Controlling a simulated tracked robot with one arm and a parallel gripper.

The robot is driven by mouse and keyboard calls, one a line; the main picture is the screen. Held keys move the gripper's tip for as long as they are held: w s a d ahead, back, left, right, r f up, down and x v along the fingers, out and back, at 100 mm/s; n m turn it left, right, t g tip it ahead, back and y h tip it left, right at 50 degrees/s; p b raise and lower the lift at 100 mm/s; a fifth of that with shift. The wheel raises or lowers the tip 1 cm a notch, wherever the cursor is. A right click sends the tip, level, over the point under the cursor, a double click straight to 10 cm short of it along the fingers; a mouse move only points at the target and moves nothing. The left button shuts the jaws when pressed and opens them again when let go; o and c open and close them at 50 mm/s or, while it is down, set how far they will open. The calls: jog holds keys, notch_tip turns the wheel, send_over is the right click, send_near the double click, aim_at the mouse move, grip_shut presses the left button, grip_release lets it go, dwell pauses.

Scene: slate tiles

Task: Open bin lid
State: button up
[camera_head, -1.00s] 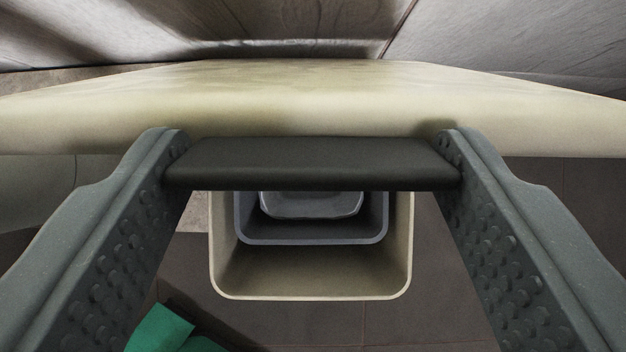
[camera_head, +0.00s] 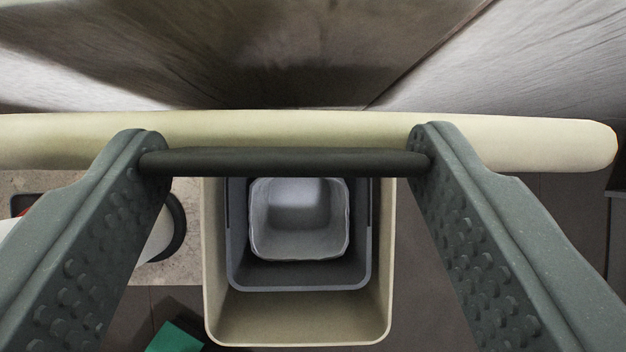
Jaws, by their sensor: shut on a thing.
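The bin lid (camera_head: 313,128) is a cream slab seen nearly edge-on across the upper part of the view, raised from the bin. A dark handle bar (camera_head: 290,162) runs along its near side. My gripper (camera_head: 285,158) is shut on this bar, with one grey studded finger at each end of it. Below, the cream bin (camera_head: 300,330) is open at the top. Inside it sit a dark grey inner bucket (camera_head: 300,283) and a lighter grey liner (camera_head: 302,215), which looks empty. The lid and bar hide the bin's back edge.
A green object (camera_head: 175,338) lies on the dark tiled floor (camera_head: 555,230) at the lower left. A pale stone-like surface with a white round object (camera_head: 158,238) is at the left, partly behind my finger. Grey walls (camera_head: 230,50) fill the top.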

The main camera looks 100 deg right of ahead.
jog(key=shift+a+r, duration=0.2)
jog(key=o, duration=1.4)
jog(key=shift+s+f, duration=0.1)
jog(key=shift+d, duration=0.1)
jog(key=shift+s+d+r, duration=0.2)
jog(key=shift+s+r, duration=0.05)
jog(key=shift+r, duration=0.3)
jog(key=shift+v, duration=0.8)
jog(key=s+d+b, duration=0.1)
jog(key=s+d, duration=0.1)
jog(key=s, duration=0.1)
jog(key=s+d+b, duration=0.1)
jog(key=s+d, duration=0.1)
jog(key=s, duration=0.1)
jog(key=s+d+b, duration=0.1)
jog(key=s+d, duration=0.2)
jog(key=shift+s, duration=0.3)
